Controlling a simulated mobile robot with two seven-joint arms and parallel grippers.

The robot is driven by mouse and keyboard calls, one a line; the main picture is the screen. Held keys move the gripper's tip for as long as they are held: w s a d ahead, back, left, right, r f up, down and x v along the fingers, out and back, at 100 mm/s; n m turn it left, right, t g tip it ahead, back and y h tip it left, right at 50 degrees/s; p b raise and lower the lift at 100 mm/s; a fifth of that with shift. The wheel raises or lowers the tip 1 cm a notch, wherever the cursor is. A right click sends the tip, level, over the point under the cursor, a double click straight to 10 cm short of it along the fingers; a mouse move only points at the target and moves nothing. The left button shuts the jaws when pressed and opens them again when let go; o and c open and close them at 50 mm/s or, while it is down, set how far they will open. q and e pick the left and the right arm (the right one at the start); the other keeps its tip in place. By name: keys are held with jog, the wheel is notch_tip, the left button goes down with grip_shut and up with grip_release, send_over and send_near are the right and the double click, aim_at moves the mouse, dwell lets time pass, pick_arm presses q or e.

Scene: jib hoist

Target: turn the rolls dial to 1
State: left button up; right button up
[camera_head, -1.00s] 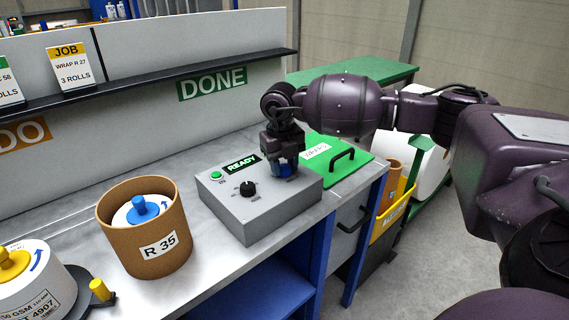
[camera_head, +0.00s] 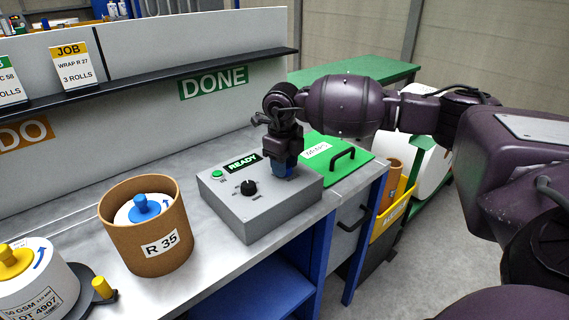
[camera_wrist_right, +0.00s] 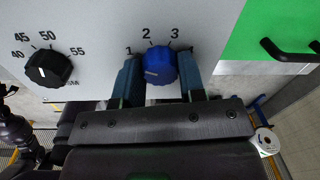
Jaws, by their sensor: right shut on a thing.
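The blue rolls dial (camera_wrist_right: 160,65) is on the grey control box (camera_head: 240,214), with the numbers 1, 2 and 3 printed around its far side in the right wrist view. My right gripper (camera_wrist_right: 162,78) comes down over the dial and is shut on it, one finger on each side. In the head view the right gripper (camera_head: 284,165) stands upright at the box's right part and mostly hides the dial. I cannot clearly tell which number the dial points to. My left gripper is not in view.
A black dial (camera_head: 249,187) with numbers from 40 to 55, a green button (camera_head: 217,175) and a READY display (camera_head: 243,163) share the box. A brown tube marked R 35 (camera_head: 122,240) stands left.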

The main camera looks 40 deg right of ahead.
jog(key=o, duration=0.9)
jog(key=shift+o, duration=0.2)
notch_tip(320, 180, up, 11)
jog(key=p, duration=0.1)
jog(key=shift+a, duration=0.25)
jog(key=shift+f, duration=0.1)
jog(key=shift+s, duration=0.1)
